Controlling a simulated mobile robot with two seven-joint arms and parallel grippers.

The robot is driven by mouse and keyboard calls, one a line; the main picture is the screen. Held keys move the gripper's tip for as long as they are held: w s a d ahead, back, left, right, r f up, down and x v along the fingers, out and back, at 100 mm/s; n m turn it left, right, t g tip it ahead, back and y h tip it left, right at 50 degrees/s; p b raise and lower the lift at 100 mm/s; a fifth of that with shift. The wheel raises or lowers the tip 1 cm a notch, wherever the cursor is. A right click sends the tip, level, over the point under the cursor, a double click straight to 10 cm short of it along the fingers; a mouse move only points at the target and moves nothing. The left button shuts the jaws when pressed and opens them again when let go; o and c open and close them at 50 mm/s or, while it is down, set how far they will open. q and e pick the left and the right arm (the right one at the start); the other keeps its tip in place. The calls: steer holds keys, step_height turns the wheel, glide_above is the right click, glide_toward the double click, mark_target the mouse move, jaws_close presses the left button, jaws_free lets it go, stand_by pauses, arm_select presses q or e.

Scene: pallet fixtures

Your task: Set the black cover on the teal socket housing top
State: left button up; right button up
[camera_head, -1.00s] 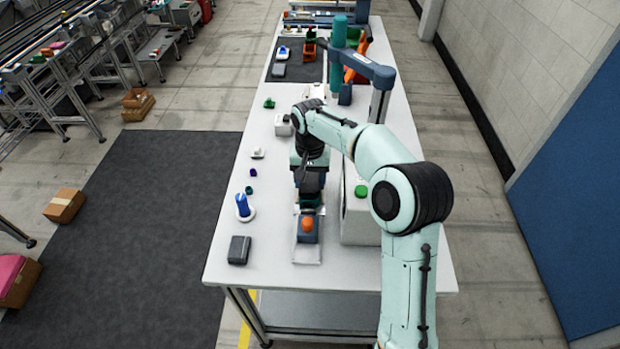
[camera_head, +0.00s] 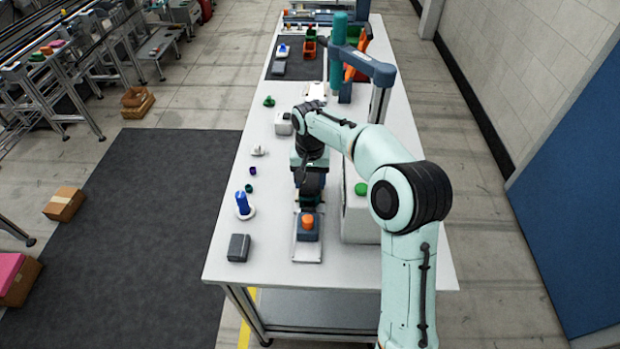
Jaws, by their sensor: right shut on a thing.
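My right gripper (camera_head: 310,198) points down over the far end of a pale fixture plate (camera_head: 307,252) near the front of the table. It is shut on a small dark piece that looks like the black cover, mostly hidden by the gripper and wrist. A dark teal patch, likely the teal socket housing (camera_head: 309,205), shows just under the gripper. I cannot tell whether cover and housing touch. A blue-grey block with an orange top (camera_head: 307,222) sits on the plate, just nearer than the gripper. My left gripper is not in view.
A dark grey box (camera_head: 238,248) and a blue-and-white piece (camera_head: 243,205) stand to the left. A pale box with a green button (camera_head: 361,190) stands close on the right. A teal post (camera_head: 338,50) and orange bins stand farther back.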

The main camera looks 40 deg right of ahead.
mark_target(310, 183)
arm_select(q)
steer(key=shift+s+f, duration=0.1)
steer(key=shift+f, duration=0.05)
arm_select(e)
steer(key=shift+f, duration=0.25)
steer(key=o, duration=1.1)
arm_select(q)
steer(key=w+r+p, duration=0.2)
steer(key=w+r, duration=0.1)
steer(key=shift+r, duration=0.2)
arm_select(e)
step_height(310, 183, up, 13)
steer(key=shift+r, duration=0.2)
